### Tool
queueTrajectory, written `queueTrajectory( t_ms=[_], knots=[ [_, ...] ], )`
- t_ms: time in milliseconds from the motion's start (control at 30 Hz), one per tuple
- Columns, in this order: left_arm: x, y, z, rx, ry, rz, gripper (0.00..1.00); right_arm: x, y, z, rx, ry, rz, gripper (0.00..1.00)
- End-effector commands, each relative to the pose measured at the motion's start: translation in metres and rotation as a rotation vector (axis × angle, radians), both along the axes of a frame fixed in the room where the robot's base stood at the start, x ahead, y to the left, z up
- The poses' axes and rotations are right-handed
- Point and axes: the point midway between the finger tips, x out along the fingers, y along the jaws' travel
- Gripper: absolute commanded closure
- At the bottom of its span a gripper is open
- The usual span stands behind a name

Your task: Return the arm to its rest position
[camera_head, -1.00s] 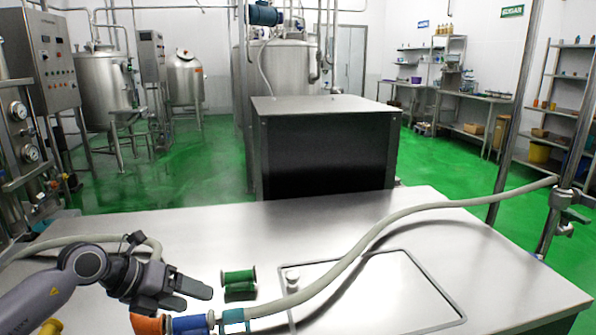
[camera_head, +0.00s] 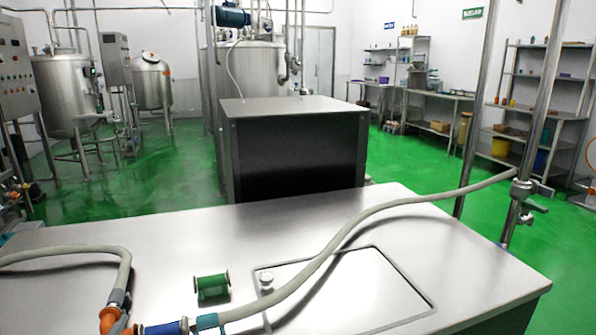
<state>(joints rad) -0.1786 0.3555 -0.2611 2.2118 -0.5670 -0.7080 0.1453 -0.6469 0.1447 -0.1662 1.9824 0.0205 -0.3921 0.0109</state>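Neither of my grippers shows in the head view now, and no part of my arms is visible. On the steel table (camera_head: 190,245) lies a grey hose (camera_head: 385,208) that runs from the valve at the right to a blue fitting (camera_head: 165,328) at the lower left. An orange elbow (camera_head: 112,318) beside the blue fitting meets a second grey hose (camera_head: 70,250) that curves in from the left. The bottom frame edge cuts off part of these fittings. A green spool-shaped piece (camera_head: 212,288) lies on the table, apart from the hose.
A hatch panel (camera_head: 385,290) with a white knob (camera_head: 266,281) is set in the table. A dark steel box (camera_head: 297,155) stands behind the table. A metal post with a valve (camera_head: 525,195) stands at the right. The table's left middle is clear.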

Motion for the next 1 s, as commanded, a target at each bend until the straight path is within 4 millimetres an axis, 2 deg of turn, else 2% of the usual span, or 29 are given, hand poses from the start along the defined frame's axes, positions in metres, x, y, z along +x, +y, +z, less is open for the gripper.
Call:
queueTrajectory(
  t_ms=[33, 100, 200, 300, 500, 667, 700, 1000],
  knots=[
    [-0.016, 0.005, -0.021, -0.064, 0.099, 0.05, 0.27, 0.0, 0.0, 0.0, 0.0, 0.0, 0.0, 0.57],
    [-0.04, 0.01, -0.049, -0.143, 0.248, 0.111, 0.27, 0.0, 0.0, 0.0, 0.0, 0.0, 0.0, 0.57],
    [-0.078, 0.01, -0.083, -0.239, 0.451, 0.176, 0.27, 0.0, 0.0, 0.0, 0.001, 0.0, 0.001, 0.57],
    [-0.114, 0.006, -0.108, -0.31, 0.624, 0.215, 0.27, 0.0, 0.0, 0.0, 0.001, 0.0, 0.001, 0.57],
    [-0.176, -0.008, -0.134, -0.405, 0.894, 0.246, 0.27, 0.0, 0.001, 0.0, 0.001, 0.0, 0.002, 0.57],
    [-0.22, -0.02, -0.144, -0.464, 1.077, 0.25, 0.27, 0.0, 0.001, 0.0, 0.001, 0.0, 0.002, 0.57],
    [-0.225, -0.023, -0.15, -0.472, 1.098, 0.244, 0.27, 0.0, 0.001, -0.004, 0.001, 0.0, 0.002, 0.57],
    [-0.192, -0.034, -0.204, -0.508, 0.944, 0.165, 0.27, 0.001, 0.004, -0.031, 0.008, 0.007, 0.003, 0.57]
  ],
)
